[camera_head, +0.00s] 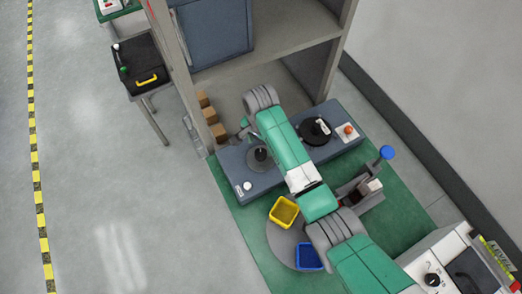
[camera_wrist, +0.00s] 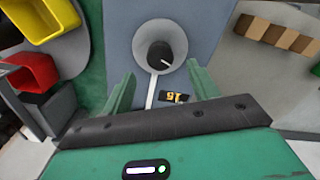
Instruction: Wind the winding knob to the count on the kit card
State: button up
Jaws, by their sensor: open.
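A black knob (camera_wrist: 160,55) with a white mark sits on a round grey dial (camera_wrist: 150,40) on the blue-grey bench panel; I take it as the winding knob. The dial also shows in the head view (camera_head: 260,158). A small black display (camera_wrist: 176,98) with yellow digits, seemingly 15, lies beside it. My gripper (camera_wrist: 160,70) is open, its two green fingers apart on either side of the lower dial area in the wrist view. No contact with the knob shows. In the head view my arm hides most of the gripper. I cannot make out a kit card.
A black disc with a white lever (camera_head: 316,130) and an orange button (camera_head: 348,130) stand on the bench's right part. A yellow bin (camera_head: 284,211) and a blue bin (camera_head: 308,257) stand in front on a round grey table.

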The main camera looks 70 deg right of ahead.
aim_at(261, 153)
notch_tip(261, 153, down, 6)
jog(key=shift+r+b, duration=0.1)
jog(key=shift+b, duration=0.2)
jog(key=shift+c, duration=0.4)
jog(key=c, duration=0.9)
